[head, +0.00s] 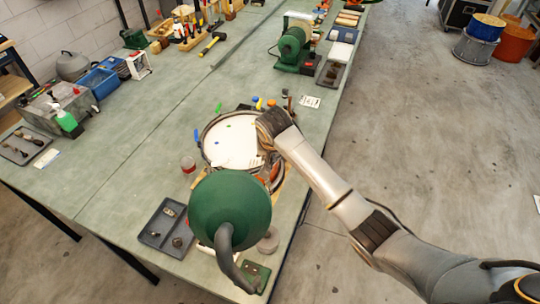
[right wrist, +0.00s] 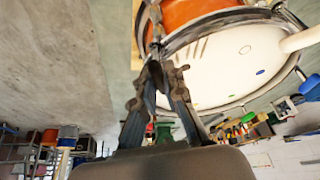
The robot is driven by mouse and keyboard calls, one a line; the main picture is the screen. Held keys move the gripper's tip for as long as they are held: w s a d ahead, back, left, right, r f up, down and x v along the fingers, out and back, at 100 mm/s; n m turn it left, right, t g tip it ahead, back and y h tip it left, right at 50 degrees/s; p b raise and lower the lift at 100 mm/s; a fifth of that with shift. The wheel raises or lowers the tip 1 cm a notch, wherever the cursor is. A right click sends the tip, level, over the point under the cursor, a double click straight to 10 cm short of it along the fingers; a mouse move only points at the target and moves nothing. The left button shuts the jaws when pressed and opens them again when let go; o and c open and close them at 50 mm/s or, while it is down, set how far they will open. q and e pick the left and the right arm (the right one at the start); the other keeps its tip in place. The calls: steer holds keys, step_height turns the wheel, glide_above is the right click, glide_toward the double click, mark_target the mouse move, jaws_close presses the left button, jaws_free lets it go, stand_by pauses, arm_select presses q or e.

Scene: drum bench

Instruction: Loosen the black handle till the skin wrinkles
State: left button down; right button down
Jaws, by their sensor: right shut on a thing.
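The drum (head: 228,145) lies on the bench with its white skin (head: 232,150) facing up. In the right wrist view its skin (right wrist: 235,65) has several short greyish streaks, like wrinkles, near the rim beside my fingers. Small coloured marks dot the skin. My right gripper (head: 268,128) is at the drum's right rim. In the right wrist view my right gripper (right wrist: 157,75) has its fingertips drawn together at the hoop. It is shut on what seems to be the black handle, which the fingers mostly hide. My left gripper is not in view.
A green lamp (head: 228,205) stands in front of the drum and covers its near side. Green (head: 218,107), blue (head: 196,134) and yellow (head: 257,104) handles stand around the rim. A grey tray (head: 153,238) lies front left. The bench's left middle is clear.

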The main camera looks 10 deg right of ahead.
steer(key=n+y, duration=0.1)
steer(key=n, duration=0.3)
steer(key=shift+y, duration=0.4)
steer(key=shift+n+y, duration=0.5)
steer(key=shift+n, duration=1.2)
steer(key=c, duration=1.4)
jaws_free()
steer(key=shift+r, duration=0.3)
steer(key=v, duration=1.1)
steer(key=shift+d+r, duration=0.2)
steer(key=shift+r, duration=0.1)
